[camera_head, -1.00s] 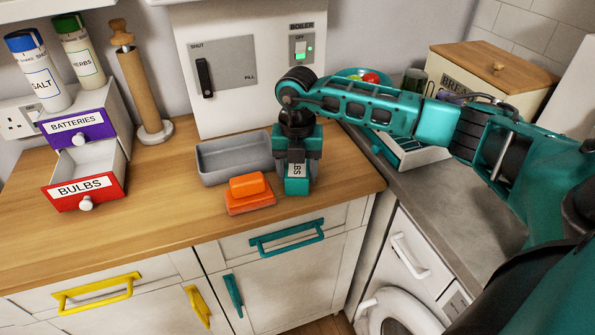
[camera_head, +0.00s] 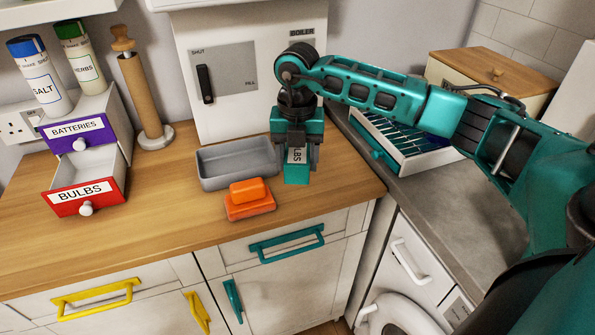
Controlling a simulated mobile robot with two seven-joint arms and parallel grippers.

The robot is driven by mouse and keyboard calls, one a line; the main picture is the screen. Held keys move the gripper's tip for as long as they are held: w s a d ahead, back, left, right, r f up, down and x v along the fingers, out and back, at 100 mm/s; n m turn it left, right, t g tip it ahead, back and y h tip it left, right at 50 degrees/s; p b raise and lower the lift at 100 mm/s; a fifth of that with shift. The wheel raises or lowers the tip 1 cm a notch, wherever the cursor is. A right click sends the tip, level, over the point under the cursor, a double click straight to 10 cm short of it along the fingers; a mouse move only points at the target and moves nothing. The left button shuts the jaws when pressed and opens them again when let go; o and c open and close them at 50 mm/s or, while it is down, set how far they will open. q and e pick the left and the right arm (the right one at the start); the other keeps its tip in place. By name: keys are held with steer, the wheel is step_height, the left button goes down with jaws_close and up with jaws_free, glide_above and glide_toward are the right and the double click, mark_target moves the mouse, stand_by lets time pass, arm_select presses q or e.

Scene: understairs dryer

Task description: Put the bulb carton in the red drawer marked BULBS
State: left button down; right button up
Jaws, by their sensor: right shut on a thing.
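My right gripper (camera_head: 298,165) points down over the wooden worktop and is shut on the bulb carton (camera_head: 297,155). Only part of the carton's white label, reading "LBS", shows between the fingers; the rest is hidden. The red drawer marked BULBS (camera_head: 98,197) is at the left, pulled open, with its pale inside showing and empty where I can see. Its white knob faces forward. It sits below the purple BATTERIES drawer (camera_head: 58,138), which looks shut. My left gripper is not in view.
A wooden roll holder (camera_head: 145,100) stands behind.

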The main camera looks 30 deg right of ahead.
mark_target(297, 154)
step_height(297, 154, up, 15)
